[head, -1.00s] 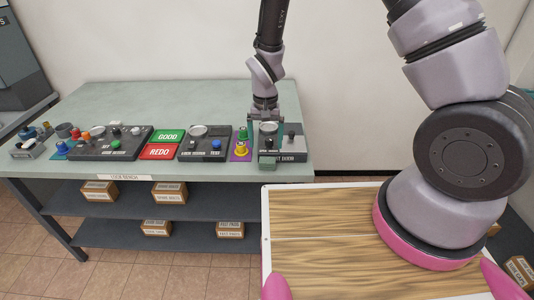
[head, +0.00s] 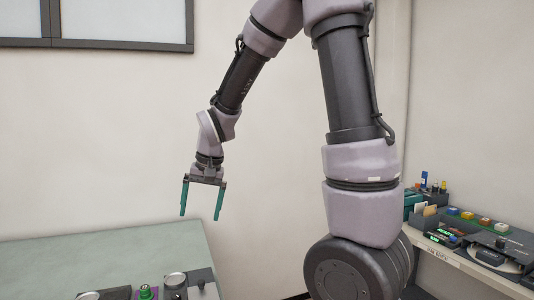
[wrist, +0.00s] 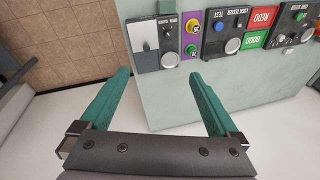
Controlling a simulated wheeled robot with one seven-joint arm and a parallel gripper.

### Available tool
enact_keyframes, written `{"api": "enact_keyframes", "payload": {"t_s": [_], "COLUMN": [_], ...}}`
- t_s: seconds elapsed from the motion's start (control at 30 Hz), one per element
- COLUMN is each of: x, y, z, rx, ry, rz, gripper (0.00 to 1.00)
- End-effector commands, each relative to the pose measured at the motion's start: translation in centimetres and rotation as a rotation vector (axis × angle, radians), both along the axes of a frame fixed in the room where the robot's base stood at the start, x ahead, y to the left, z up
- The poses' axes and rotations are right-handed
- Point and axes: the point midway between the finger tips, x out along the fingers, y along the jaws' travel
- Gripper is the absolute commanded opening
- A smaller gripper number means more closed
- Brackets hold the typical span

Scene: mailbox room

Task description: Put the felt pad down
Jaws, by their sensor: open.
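My gripper (head: 200,216) is open and hangs in the air above the green table (head: 130,251), with nothing between its fingers. In the wrist view its two teal fingers (wrist: 159,73) are wide apart, also empty. I cannot pick out a felt pad for certain. A grey-and-black station (wrist: 148,45) with a round silver disc lies on the table beyond the fingertips; a small teal piece (wrist: 165,7) shows at its far edge. A purple strip (wrist: 190,28) with a yellow and a green knob lies beside it. The station shows partly in the head view (head: 202,292).
Several dark control panels (wrist: 225,27) and green and red GOOD and REDO plates (wrist: 255,40) line the table. A side bench (head: 480,265) with small items stands at the right. Bare tabletop lies near the fingers.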

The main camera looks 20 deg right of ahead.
Motion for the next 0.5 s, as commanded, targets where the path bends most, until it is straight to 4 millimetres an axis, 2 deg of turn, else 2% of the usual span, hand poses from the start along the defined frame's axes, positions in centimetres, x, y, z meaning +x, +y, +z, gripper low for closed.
{"api": "enact_keyframes", "payload": {"t_s": [0.03, 0.2, 0.4, 0.5], "x": [-0.5, -3.8, -9.0, -11.3], "y": [-1.7, -6.4, -10.8, -12.1], "z": [2.6, 9.0, 14.2, 15.6], "rx": [0.021, 0.061, 0.074, 0.069], "ry": [-0.038, -0.146, -0.279, -0.333], "rz": [-0.021, -0.067, -0.115, -0.132], "gripper": [0.96, 0.96, 0.96, 0.96]}}
